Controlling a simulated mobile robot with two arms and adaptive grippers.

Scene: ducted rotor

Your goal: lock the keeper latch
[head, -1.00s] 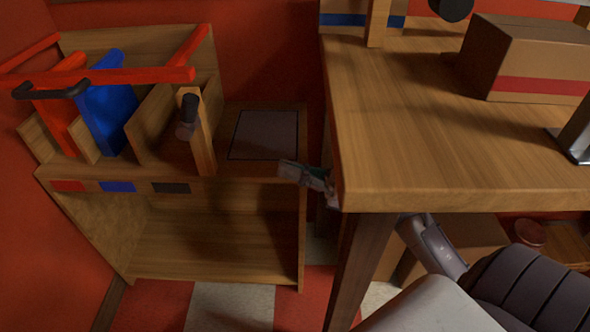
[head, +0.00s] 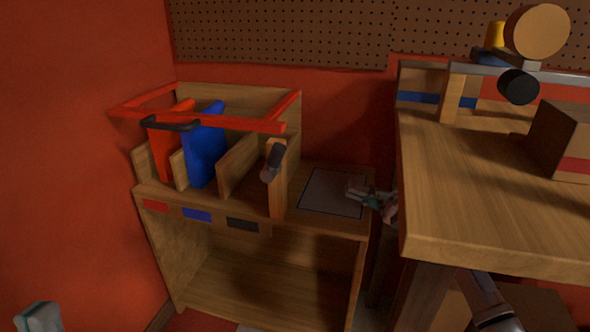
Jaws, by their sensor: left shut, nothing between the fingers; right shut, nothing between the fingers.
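A red keeper frame (head: 210,117) lies over the slotted wooden rack on the low cabinet, with a black handle (head: 172,124) at its front left. A red panel (head: 165,150) and a blue panel (head: 205,145) stand in the slots beneath it. A wooden post (head: 277,190) with a dark pivoting knob (head: 274,162) stands at the rack's right front; it looks like the latch, and the knob is tilted. My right gripper (head: 357,191) is shut and empty over the cabinet's right end, apart from the post. My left gripper (head: 40,316) is shut at the bottom left corner, mostly cut off.
A dark square pad (head: 333,192) lies on the cabinet top right of the post. A wooden table (head: 480,190) stands to the right, its edge close to my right arm. Red wall closes off the left side.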

